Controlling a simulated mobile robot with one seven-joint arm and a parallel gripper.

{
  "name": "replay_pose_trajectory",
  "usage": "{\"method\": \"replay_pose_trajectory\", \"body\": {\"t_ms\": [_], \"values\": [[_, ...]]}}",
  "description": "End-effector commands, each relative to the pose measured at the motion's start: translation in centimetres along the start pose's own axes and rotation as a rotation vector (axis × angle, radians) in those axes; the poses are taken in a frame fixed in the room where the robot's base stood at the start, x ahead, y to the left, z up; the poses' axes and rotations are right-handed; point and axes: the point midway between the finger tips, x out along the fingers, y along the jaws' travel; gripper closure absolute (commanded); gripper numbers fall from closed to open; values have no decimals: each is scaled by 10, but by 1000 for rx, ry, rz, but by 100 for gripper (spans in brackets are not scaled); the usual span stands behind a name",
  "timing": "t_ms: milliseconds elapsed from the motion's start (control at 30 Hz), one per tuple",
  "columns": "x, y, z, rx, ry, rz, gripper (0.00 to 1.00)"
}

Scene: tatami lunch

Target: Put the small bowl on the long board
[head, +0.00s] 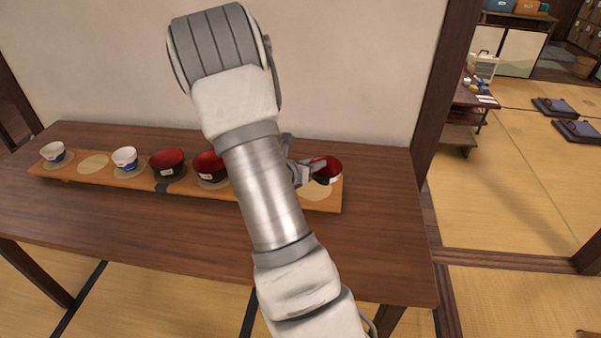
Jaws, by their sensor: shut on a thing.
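A small bowl (327,174), black outside and red inside with a pale label, is at the right end of the long board (334,198). My gripper (312,171) is shut on its left side. The bowl looks roughly upright, just behind a pale round spot (316,190) on the board. I cannot tell whether it touches the board or hangs a little above it. The long wooden board lies along the dark table, and my arm hides part of its right half.
On the board stand two white-and-blue cups (53,153) (124,159) and two more red-and-black bowls (168,162) (209,165). An empty pale spot (92,164) lies between the cups. The table's (150,225) front is clear. A wall (350,70) rises behind; a dark post (440,90) stands right.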

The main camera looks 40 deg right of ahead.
Motion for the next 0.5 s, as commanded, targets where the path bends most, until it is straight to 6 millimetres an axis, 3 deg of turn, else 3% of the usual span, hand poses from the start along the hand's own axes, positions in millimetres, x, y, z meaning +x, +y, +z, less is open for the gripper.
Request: {"method": "replay_pose_trajectory", "body": {"t_ms": [200, 500], "values": [[29, 37, -10, 0, -1, -1, 100], [41, 51, -20, -2, 1, -1, 100]]}}
